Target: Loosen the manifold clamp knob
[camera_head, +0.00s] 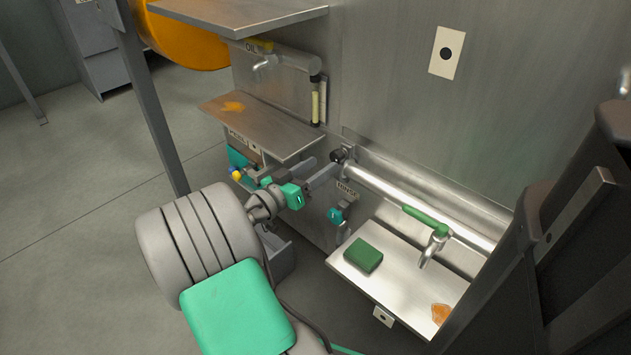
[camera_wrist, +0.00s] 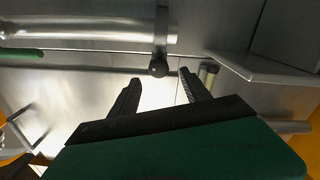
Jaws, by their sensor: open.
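The manifold clamp knob (camera_head: 339,155) is a small dark round knob at the left end of the shiny manifold pipe (camera_head: 400,190), close to the steel wall. In the wrist view the knob (camera_wrist: 159,68) shows fully, on a clamp strap around the pipe (camera_wrist: 100,38). My gripper (camera_head: 324,167) is open and empty. Its two dark fingers point at the knob, and in the wrist view the knob lies just beyond and between the fingertips (camera_wrist: 160,77). No contact with the knob shows; the remaining gap is hard to judge.
A steel shelf (camera_head: 270,128) juts out left of my gripper; its edge also shows in the wrist view (camera_wrist: 260,68). A green-handled tap (camera_head: 428,218) hangs from the pipe over a steel tray (camera_head: 385,285) with a green sponge (camera_head: 362,255). A teal valve (camera_head: 336,215) sits below my gripper.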

